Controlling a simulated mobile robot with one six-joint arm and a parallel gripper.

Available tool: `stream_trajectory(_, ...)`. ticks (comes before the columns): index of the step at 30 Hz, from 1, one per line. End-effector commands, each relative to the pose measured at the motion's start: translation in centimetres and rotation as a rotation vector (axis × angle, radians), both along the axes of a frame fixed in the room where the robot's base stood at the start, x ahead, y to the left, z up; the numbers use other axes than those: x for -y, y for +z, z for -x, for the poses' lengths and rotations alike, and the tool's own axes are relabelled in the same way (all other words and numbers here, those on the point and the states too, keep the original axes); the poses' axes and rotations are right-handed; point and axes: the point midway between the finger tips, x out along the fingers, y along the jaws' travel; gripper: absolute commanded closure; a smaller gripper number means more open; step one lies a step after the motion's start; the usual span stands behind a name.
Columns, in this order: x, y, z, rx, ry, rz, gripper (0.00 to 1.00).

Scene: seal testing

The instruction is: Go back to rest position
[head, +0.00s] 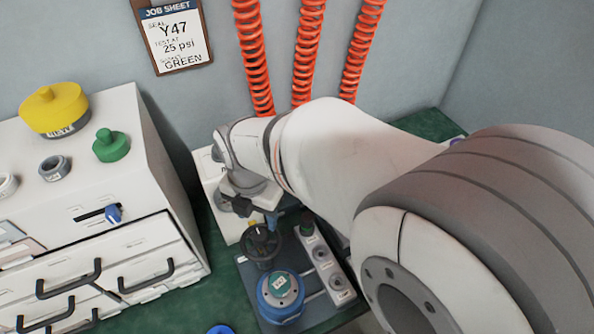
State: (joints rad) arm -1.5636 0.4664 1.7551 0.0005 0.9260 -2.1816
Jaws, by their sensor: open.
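My white arm reaches in from the right, and its wrist bends down over the green bench. My gripper (246,207) is small and dark at the end of the wrist, partly hidden by it. It is open, and I see nothing held in it. It hangs above and behind a black handwheel (262,243) on the test fixture. In front of the handwheel stands a blue round part (280,305) with a green label on its grey top. I cannot tell the exact gap between gripper and fixture.
A job sheet (175,38) and orange coiled hoses (302,55) hang behind. A strip with knobs (325,262) lies right of the fixture.

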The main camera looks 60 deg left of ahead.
Motion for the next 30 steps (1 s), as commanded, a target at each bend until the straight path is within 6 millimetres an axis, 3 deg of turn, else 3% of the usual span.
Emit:
stream_trajectory(9, 0.1, 0.3, -0.6, 0.001, -0.024, -0.003, 0.44)
stream_trajectory(11, 0.5, 0.9, -1.9, 0.0, -0.079, -0.007, 0.44)
stream_trajectory(14, 2.1, 2.5, -6.0, 0.001, -0.263, -0.02, 0.44)
stream_trajectory(17, 5.1, 4.7, -11.5, 0.001, -0.541, -0.037, 0.44)
stream_trajectory(21, 10.9, 7.6, -18.6, 0.0, -0.969, -0.065, 0.44)
stream_trajectory(24, 15.6, 9.4, -22.5, -0.002, -1.272, -0.085, 0.44)
stream_trajectory(30, 25.9, 12.3, -27.7, -0.011, -1.878, -0.134, 0.44)
